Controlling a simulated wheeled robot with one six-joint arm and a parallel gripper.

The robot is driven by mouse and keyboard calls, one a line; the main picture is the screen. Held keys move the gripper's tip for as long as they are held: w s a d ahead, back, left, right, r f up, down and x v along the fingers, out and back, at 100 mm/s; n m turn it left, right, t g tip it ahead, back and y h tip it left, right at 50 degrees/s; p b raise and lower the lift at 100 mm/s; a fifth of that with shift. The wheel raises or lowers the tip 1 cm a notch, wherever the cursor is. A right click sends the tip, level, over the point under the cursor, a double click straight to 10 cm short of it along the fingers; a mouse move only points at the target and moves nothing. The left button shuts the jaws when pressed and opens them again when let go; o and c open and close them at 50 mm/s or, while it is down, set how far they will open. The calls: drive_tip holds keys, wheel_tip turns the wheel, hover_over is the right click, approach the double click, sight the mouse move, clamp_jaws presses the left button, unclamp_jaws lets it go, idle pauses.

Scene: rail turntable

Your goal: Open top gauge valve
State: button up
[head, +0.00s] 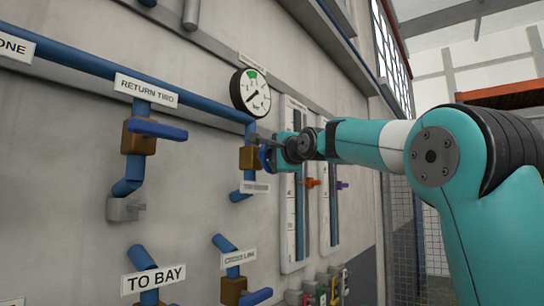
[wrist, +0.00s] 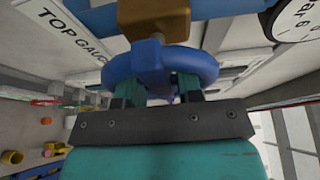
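The top gauge valve has a brass body (head: 249,158) on a blue pipe below the gauge. Its blue round handle (wrist: 160,65) fills the upper middle of the wrist view and shows partly in the head view (head: 264,158). A label beginning "TOP GAUG" (wrist: 72,32) is beside it. My gripper (wrist: 157,92) is at the handle, its two dark fingers apart and reaching to the rim, with blue between them. The fingertips are hidden by the handle, so I cannot tell whether they press on it.
A round dial gauge (head: 251,93) sits just above the valve. The return two valve (head: 140,138) with a blue lever is to the left, and the cross link valve (head: 235,289) is below. White sight columns (head: 291,230) stand close behind my gripper.

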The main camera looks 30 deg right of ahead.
clamp_jaws()
drive_tip(key=shift+f+n+b, duration=0.15)
drive_tip(key=shift+n+b, duration=0.15)
drive_tip(key=shift+b, duration=0.15)
drive_tip(key=shift+f+n+t+b, duration=0.15)
drive_tip(key=shift+n+t+b, duration=0.25)
drive_tip(key=shift+n+b, duration=0.6)
drive_tip(key=n+t+y+b, duration=0.1)
drive_tip(key=n+b, duration=0.2)
drive_tip(key=shift+b, duration=0.4)
drive_tip(key=n+y+b, duration=0.1)
drive_tip(key=n, duration=0.2)
drive_tip(key=n+t+b, duration=0.1)
drive_tip(key=n+b, duration=0.1)
drive_tip(key=n, duration=0.1)
drive_tip(key=shift+t+y, duration=0.3)
drive_tip(key=shift+y, duration=0.1)
drive_tip(key=n+y, duration=0.2)
drive_tip(key=n, duration=0.1)
drive_tip(key=n+y+b, duration=0.1)
drive_tip(key=n+y, duration=0.1)
drive_tip(key=n, duration=0.2)
drive_tip(key=shift+r+n, duration=0.2)
drive_tip(key=shift+n, duration=0.1)
